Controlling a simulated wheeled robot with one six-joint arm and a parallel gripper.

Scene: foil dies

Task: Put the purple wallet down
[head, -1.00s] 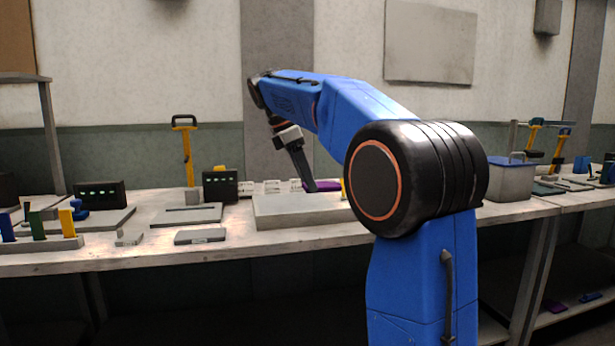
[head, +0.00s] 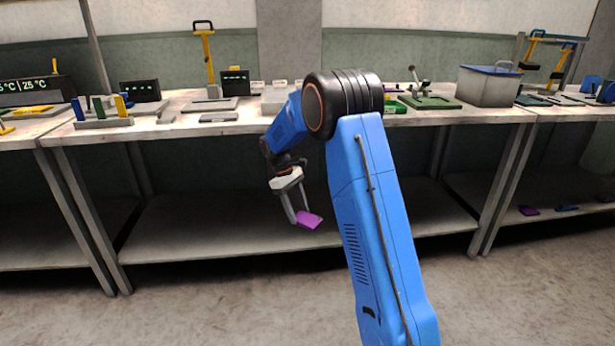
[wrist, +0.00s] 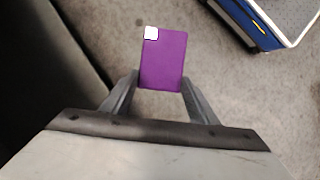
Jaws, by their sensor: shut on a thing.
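The purple wallet (head: 308,219) is a flat purple rectangle held between the fingertips of my gripper (head: 299,217). In the head view it hangs in front of the bench, at about the height of the lower shelf. The wrist view shows the wallet (wrist: 162,60) upright in the picture, with a small white patch at its top left corner. My gripper (wrist: 161,88) is shut on its near end in that view. Grey floor shows behind the wallet there.
The bench top (head: 200,130) holds stands, meters and a grey lidded bin (head: 488,86). The lower shelf (head: 200,222) is mostly bare below it. A purple item (head: 529,210) and a blue item (head: 567,208) lie on the right lower shelf. Open floor (head: 200,305) lies in front.

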